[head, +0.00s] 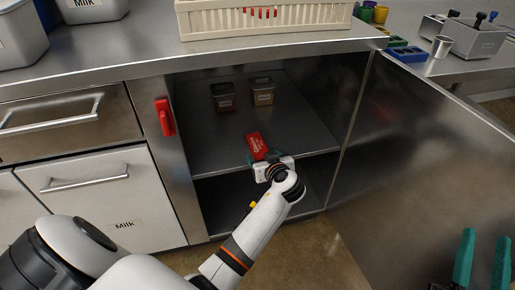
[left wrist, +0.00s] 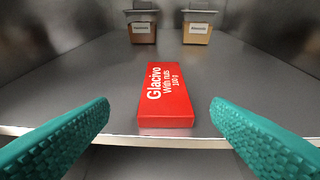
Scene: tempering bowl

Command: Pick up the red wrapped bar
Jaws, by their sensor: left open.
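The red wrapped bar (head: 257,143) lies flat on the shelf inside the open cabinet, near the shelf's front edge. In the left wrist view the bar (left wrist: 165,95) reads "Glacivo With nuts 100 g" and points away from me. My left gripper (head: 266,160) is open at the front of the shelf, just short of the bar. Its teal fingers (left wrist: 160,112) spread to either side of the bar's near end, with gaps on both sides and no contact visible. My right gripper (head: 482,262) is open and empty at the lower right, in front of the cabinet door.
Two small labelled containers (left wrist: 142,27) (left wrist: 197,27) stand behind the bar on the shelf (head: 210,150). The open steel door (head: 430,150) bounds the right side. A cream crate (head: 300,22) stands on the counter above. The shelf around the bar is clear.

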